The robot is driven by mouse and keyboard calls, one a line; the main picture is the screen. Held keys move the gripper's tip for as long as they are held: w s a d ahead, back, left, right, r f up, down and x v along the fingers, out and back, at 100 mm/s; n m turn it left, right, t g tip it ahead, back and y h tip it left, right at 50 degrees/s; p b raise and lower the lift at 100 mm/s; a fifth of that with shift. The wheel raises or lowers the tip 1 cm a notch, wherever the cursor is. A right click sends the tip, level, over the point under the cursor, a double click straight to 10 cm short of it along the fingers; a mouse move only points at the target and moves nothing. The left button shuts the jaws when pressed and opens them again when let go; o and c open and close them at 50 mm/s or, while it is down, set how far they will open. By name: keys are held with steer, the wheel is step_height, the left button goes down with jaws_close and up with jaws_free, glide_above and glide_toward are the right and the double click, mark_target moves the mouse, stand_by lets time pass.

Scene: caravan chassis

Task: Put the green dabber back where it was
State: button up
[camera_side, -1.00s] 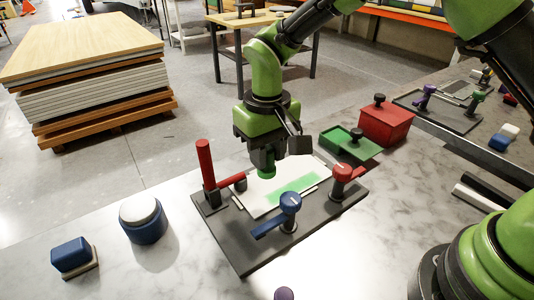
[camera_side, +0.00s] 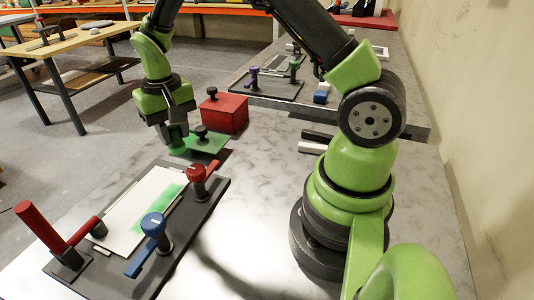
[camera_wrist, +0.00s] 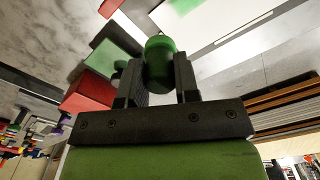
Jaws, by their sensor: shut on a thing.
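My gripper (camera_side: 176,132) is shut on the green dabber (camera_side: 179,151), which hangs below the fingers. In the wrist view the rounded dabber (camera_wrist: 160,58) sits between the two dark fingers. The dabber is close beside the left end of a flat green tray (camera_side: 208,145) with a black knob; I cannot tell if they touch. The tray also shows in the wrist view (camera_wrist: 106,58), left of the dabber. A white sheet (camera_side: 135,212) with a green painted patch (camera_side: 165,202) lies on a dark board (camera_side: 200,213) in front of my gripper.
A red box (camera_side: 226,112) with a black knob stands just behind the tray. Red clamp handles (camera_side: 200,173) and a blue one (camera_side: 154,226) stand on the board. Another dark board (camera_side: 268,85) is farther back.

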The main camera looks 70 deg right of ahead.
steer(key=s+d+m, duration=0.9)
steer(key=s+d, duration=0.5)
steer(key=d, duration=0.3)
steer(key=shift+d+f, duration=0.2)
steer(key=shift+f, duration=4.7)
steer(key=shift+f, duration=0.15)
steer(key=o, duration=0.9)
